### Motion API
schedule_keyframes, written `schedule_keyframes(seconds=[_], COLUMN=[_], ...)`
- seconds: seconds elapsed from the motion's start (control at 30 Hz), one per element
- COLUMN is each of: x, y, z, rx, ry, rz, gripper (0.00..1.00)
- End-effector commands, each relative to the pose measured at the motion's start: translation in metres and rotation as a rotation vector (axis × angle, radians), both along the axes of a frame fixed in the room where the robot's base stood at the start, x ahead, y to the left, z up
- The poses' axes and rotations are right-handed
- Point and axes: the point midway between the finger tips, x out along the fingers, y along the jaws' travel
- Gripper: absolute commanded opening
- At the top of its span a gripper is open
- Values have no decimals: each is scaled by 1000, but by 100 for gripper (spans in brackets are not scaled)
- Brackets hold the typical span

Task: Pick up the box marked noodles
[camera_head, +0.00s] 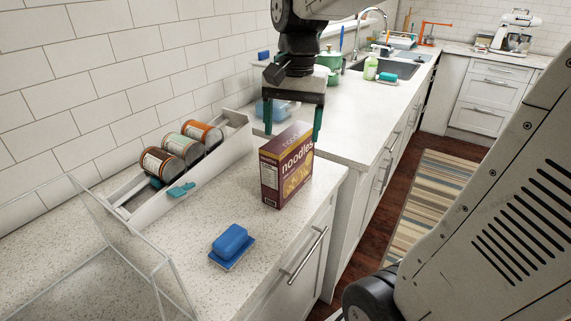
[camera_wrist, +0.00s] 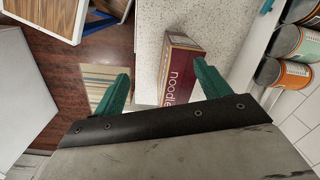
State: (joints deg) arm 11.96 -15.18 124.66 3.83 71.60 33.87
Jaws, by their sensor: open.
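In the wrist view the noodles box (camera_wrist: 181,68) shows between the fingers' lines, nearer the right green finger. The fingers are not closed on anything.
A white rack (camera_head: 190,178) with several cans stands left of the box. A blue butter dish (camera_head: 231,245) lies in front. A clear panel frame (camera_head: 150,262) is at the lower left. A blue-lidded container (camera_head: 278,109) sits behind my gripper.

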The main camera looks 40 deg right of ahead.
Motion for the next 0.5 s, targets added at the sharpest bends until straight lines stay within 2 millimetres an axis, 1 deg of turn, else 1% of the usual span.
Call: schedule_keyframes(seconds=[0.03,0.1,0.2,0.33,0.5], x=[18,36,55,66,67], y=[-11,-23,-37,-45,-44], z=[-3,-6,-10,-16,-34], rx=[10,21,30,36,37], ry=[21,39,60,72,76], rz=[-81,-181,-285,-350,-362], gripper=[75,75,75,75,75])
